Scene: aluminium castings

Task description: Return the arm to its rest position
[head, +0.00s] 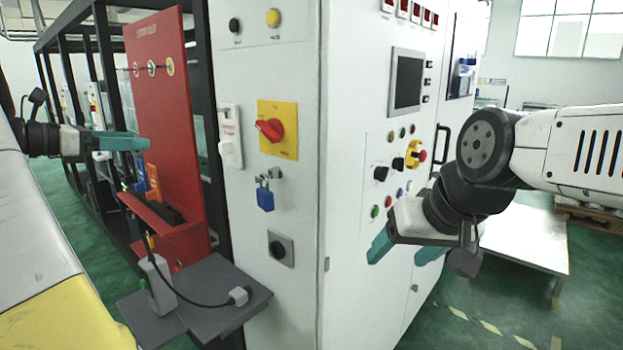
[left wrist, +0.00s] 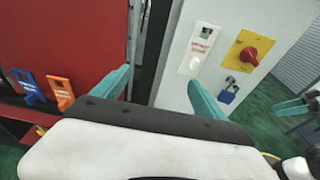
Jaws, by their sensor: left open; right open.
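My left gripper (head: 122,142) is at the left, in front of the red board, with teal fingers. In the left wrist view its two fingers (left wrist: 160,88) stand wide apart with nothing between them. My right gripper (head: 408,250) hangs in front of the cabinet's control panel at the right. Its teal fingers are apart and empty. A blue padlock (head: 265,198) hangs on a hasp below the red rotary switch (head: 270,130) on its yellow plate. The padlock also shows in the left wrist view (left wrist: 227,97).
The red board (head: 165,60) carries tags and a ledge with blue and orange items (head: 152,178). A grey shelf (head: 225,285) with a small cabled device (head: 158,285) juts out below. The grey cabinet (head: 300,310) fills the middle. A low table (head: 530,240) stands at the right.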

